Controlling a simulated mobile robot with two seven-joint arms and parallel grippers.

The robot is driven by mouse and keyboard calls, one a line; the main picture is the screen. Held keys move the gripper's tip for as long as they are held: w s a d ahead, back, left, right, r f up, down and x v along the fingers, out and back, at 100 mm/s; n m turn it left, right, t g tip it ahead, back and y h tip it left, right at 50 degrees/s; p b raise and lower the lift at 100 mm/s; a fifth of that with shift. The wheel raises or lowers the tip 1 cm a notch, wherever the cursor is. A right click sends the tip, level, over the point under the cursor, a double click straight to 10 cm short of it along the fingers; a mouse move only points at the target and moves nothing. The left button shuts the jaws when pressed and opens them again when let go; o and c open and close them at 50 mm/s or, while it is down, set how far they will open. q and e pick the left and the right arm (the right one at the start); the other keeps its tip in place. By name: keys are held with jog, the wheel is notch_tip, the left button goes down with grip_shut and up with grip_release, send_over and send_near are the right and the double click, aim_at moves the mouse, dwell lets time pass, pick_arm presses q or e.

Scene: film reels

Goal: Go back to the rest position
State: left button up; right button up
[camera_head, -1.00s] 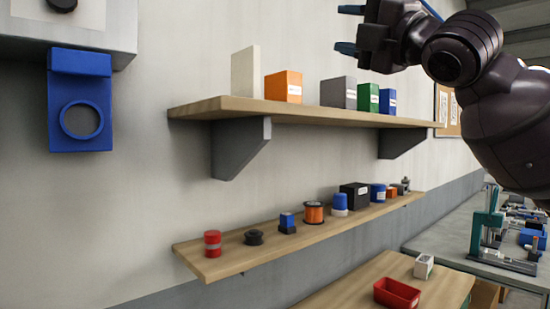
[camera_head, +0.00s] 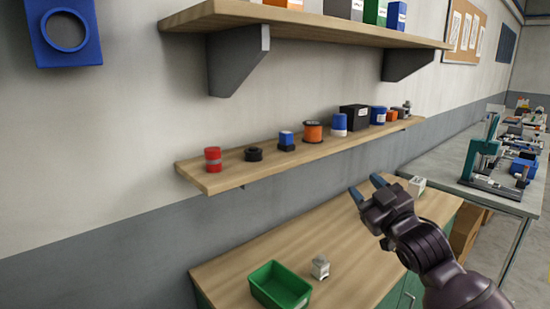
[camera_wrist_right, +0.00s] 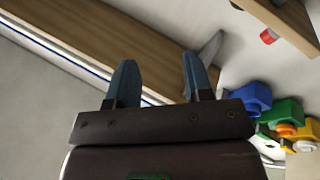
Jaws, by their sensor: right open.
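My right gripper (camera_head: 367,188) is in the head view, above the wooden workbench (camera_head: 350,250) and to the right of and lower than the middle of the lower shelf. Its two blue fingers are apart with nothing between them. In the right wrist view the open fingers (camera_wrist_right: 160,85) also show empty, with wood and pale wall behind them. It touches nothing that I can see. My left gripper is in neither current view.
The lower shelf (camera_head: 225,180) holds a red cylinder (camera_head: 213,160), a black reel (camera_head: 253,154), an orange reel (camera_head: 313,132) and other items. A green tray (camera_head: 280,287) and a small metal block (camera_head: 320,268) are on the workbench. An upper shelf (camera_head: 300,30) juts from the wall.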

jog(key=s+d+f+m+g+h, duration=0.25)
jog(key=s+f, duration=0.35)
jog(key=f, duration=0.6)
jog(key=s+d+f+m+g+h, duration=0.1)
jog(key=s+d+f+m+h, duration=0.3)
jog(key=f, duration=0.9)
jog(key=s+f+m+g, duration=0.1)
jog(key=s+f+g, duration=0.1)
jog(key=s+f, duration=0.6)
jog(key=s+d+f+m+g, duration=0.1)
jog(key=s+f+g, duration=0.1)
jog(key=s+f, duration=0.7)
jog(key=s+h, duration=0.1)
jog(key=s, duration=0.3)
jog(key=shift+s+d, duration=0.3)
jog(key=shift+g, duration=0.25)
